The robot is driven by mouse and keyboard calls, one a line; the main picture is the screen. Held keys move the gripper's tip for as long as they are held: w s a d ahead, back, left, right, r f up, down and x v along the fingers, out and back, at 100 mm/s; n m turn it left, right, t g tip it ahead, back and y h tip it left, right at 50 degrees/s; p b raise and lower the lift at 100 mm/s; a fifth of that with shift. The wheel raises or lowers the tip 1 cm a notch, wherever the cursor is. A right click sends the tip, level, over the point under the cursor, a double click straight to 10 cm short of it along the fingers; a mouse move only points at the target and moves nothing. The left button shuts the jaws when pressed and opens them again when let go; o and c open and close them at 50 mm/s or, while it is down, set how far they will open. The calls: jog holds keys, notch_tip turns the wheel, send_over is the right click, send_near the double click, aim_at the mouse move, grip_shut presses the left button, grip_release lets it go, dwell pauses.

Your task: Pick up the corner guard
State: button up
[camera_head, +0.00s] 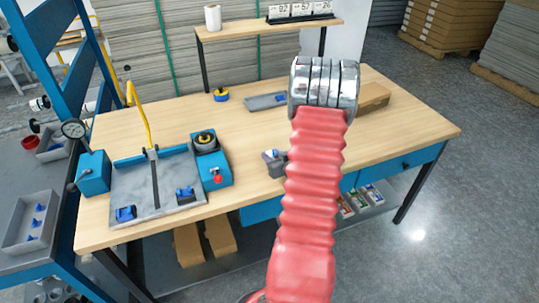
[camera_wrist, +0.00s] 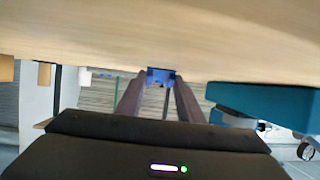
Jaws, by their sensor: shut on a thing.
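A small blue corner guard (camera_wrist: 161,74) sits between the tips of my gripper (camera_wrist: 160,84) in the wrist view. My two dark fingers are closed on its sides, and it lies close to the wooden tabletop edge. Whether it touches the wood I cannot tell. In the head view my gripper (camera_head: 272,163) is partly hidden behind my red-sleeved arm, over the front part of the table. Similar blue pieces rest on the grey marble plate (camera_head: 150,190) at left, one at its front left (camera_head: 126,213) and one at its right (camera_head: 185,194).
The wooden table (camera_head: 390,135) has free room at right. A blue box with a red knob (camera_head: 213,172) stands beside the plate. A grey tray (camera_head: 267,101), a tape roll (camera_head: 221,95) and a cardboard box (camera_head: 373,98) are farther back. A raised shelf (camera_head: 240,32) stands behind.

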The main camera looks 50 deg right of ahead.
jog(key=c, duration=0.4)
jog(key=shift+r, duration=0.2)
notch_tip(320, 180, up, 10)
jog(key=shift+f, duration=0.2)
dwell(0.4)
dwell(0.4)
